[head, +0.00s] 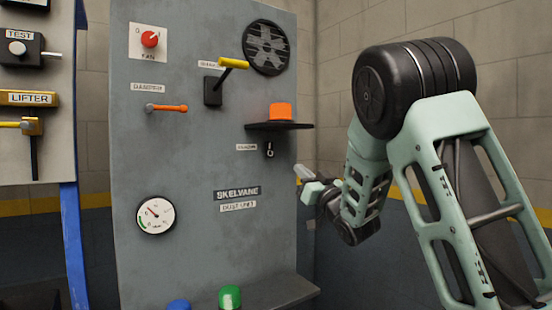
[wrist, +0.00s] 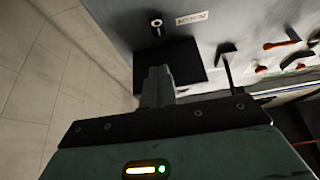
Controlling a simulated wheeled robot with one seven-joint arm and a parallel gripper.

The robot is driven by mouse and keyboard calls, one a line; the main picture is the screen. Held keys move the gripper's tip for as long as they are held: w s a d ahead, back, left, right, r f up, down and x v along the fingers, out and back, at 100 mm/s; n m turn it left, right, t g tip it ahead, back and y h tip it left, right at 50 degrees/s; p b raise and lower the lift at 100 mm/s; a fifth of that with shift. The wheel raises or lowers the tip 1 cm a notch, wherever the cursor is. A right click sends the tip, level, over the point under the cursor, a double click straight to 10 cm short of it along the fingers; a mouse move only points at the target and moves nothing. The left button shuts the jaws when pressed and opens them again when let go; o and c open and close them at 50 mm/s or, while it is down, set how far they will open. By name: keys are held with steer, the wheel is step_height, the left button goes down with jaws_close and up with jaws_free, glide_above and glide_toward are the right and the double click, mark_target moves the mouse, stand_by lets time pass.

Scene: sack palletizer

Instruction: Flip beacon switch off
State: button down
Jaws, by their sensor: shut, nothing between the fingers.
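The beacon switch (head: 269,150) is a small dark toggle on the grey panel, beside a small white label (head: 246,147). It sits just below the black shelf (head: 279,126) that carries the orange beacon (head: 281,112). I cannot tell clearly which way the toggle points. In the wrist view the switch (wrist: 157,22) shows near the top, past the dark shelf. My gripper (head: 304,180) is at the panel's right edge, to the right of the switch and a little lower. Its fingers (wrist: 157,85) are shut together and empty, apart from the switch.
The panel also holds a yellow-handled lever (head: 233,63), an orange-handled lever (head: 166,108), a red knob (head: 149,39), a round vent (head: 268,47) and a gauge (head: 155,215). Green (head: 229,297) and blue (head: 179,304) domes stand at the bottom. Another panel is at left.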

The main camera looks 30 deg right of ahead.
steer(key=p, duration=0.6)
glide_toward(270, 153)
step_height(270, 153, up, 5)
steer(key=w, duration=0.1)
steer(key=w+p, duration=0.1)
steer(key=w+f+p, duration=0.1)
steer(key=w, duration=0.1)
steer(key=shift+w, duration=0.1)
steer(key=shift+w+f+p, duration=0.35)
steer(key=shift+w, duration=0.25)
steer(key=shift+f, duration=0.1)
steer(key=b, duration=0.2)
steer(key=f+b, duration=0.1)
steer(key=b, duration=0.1)
steer(key=shift+w+t, duration=0.25)
steer(key=shift+t, duration=0.15)
steer(key=shift+w+r, duration=0.1)
steer(key=shift+r, duration=0.3)
